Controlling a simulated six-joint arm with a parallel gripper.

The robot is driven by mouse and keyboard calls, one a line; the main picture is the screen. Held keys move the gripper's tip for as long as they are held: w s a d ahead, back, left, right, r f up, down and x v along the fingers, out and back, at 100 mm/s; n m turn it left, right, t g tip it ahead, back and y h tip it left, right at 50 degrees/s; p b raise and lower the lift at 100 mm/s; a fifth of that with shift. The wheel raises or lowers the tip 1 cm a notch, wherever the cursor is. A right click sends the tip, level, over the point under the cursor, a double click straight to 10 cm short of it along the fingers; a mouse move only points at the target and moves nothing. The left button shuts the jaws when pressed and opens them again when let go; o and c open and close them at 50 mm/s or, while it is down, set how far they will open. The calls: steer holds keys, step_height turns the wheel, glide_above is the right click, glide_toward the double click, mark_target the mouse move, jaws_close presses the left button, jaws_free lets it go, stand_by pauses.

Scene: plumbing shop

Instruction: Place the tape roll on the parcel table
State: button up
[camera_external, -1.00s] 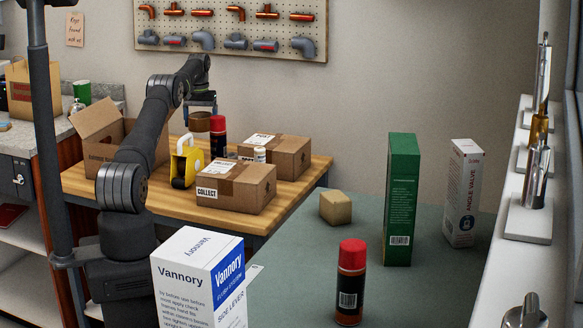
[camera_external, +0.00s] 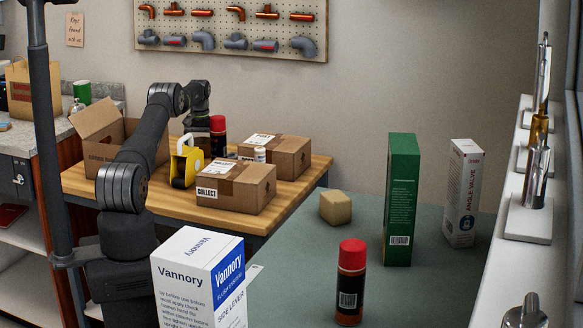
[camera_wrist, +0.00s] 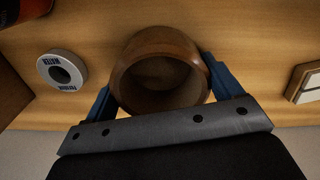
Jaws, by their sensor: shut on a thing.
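The tape roll (camera_wrist: 160,42) is brown and ring-shaped. In the wrist view it sits between the blue fingers of my gripper (camera_wrist: 163,88), which is shut on its sides. The wooden parcel table (camera_wrist: 250,35) shows below and around it. The roll is mostly hidden there. I cannot tell whether it touches the tabletop.
A red-capped dark can (camera_external: 218,137) stands close to the gripper. Two taped boxes (camera_external: 236,187) (camera_external: 274,155) stand to the right, and an open carton (camera_external: 100,138) to the left. A white round item (camera_wrist: 61,70) lies near the roll in the wrist view.

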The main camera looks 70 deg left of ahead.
mark_target(201, 141)
steer(key=shift+f, duration=0.15)
steer(key=o, duration=0.9)
step_height(201, 141, up, 12)
steer(key=shift+r, duration=0.2)
